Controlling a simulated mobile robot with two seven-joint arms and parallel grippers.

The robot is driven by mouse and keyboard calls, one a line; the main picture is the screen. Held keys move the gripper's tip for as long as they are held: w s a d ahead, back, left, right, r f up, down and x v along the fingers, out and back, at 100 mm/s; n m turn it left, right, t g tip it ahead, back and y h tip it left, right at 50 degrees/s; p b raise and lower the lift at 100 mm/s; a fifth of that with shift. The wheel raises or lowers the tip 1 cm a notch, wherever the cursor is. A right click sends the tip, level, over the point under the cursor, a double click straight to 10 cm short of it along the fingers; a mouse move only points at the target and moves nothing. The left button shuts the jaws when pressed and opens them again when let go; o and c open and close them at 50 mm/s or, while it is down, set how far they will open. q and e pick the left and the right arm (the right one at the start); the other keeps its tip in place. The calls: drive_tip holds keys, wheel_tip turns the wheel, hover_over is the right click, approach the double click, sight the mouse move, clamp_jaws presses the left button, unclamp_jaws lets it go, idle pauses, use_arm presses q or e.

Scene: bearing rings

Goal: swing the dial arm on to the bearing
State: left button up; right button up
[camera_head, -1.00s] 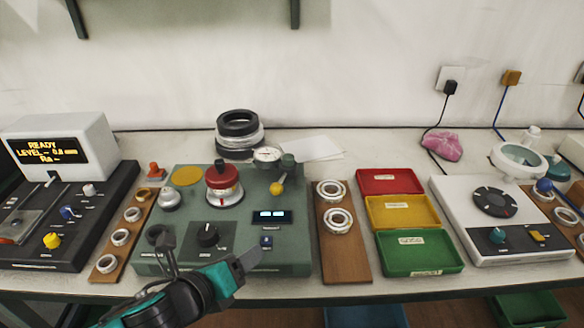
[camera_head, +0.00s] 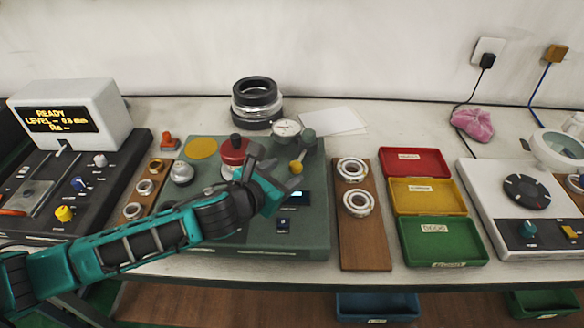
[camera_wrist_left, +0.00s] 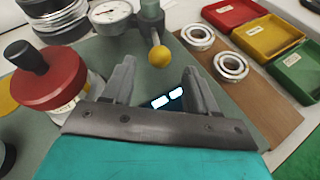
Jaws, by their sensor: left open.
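The dial gauge (camera_head: 286,129) has a white round face and stands at the back of the green tester (camera_head: 300,232). Next to it is a green post (camera_head: 308,137) with an arm ending in a yellow ball knob (camera_head: 296,167). A red cap with a black knob (camera_head: 235,150) sits left of the dial, over a metal ring partly hidden by my gripper. My left gripper (camera_head: 266,164) is open and empty above the tester, just left of the yellow knob. In the left wrist view the yellow knob (camera_wrist_left: 159,56) lies ahead between the fingers (camera_wrist_left: 157,83), apart from them. My right gripper is not in view.
A wooden board (camera_head: 362,245) with two bearing rings lies to the right, then red, yellow and green (camera_head: 443,243) trays. A display box (camera_head: 66,114) stands left. Stacked black and silver rings (camera_head: 257,103) stand behind the tester. Paper (camera_head: 333,121) lies at the back.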

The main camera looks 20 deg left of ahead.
sight(292, 169)
use_arm(q)
drive_tip(key=shift+x, duration=2.25)
drive_tip(key=shift+c, duration=0.3)
clamp_jaws()
